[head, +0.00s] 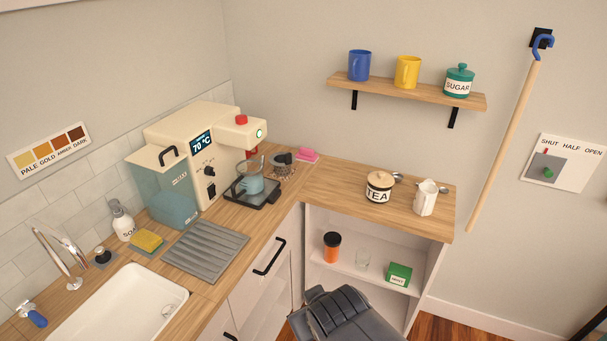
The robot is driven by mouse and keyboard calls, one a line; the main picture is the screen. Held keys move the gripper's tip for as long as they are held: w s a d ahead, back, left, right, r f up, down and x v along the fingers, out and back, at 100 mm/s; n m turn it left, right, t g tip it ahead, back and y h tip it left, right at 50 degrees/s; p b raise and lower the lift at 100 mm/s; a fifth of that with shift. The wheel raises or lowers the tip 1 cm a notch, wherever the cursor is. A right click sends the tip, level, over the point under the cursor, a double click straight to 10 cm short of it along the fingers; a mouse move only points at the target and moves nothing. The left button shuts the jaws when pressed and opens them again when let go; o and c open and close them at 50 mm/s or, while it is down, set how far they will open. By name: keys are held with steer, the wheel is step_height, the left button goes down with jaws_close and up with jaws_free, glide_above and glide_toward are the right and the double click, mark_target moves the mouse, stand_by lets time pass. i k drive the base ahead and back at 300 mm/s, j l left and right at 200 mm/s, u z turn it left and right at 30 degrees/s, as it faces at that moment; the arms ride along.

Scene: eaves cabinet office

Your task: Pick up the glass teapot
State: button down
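A see-through vessel (251,184) with a bluish lower part stands on the dark drip tray (262,199) under the spout of the cream hot-water machine (205,150). It looks like the glass teapot, but its lid, handle and spout are hard to make out. A thin rod or handle rises from it. The machine's display reads 70 °C. My dark gripper (337,304) is low at the bottom middle, in front of the open cabinet and well apart from the vessel. Its fingers are not clear, and I see nothing held in it.
A TEA jar (379,186) and white jug (425,197) stand on the right counter. A grey mat (205,250), sponge (148,242) and sink (122,305) lie left. The open cabinet holds an orange jar (331,247), clear glass (362,260) and green box (398,275).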

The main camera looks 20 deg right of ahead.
mark_target(249, 180)
steer(key=z, duration=0.15)
steer(key=i+l+z, duration=0.3)
steer(key=i, duration=0.4)
steer(key=i+j+z, duration=0.1)
steer(key=i+z, duration=0.15)
steer(key=i, duration=0.45)
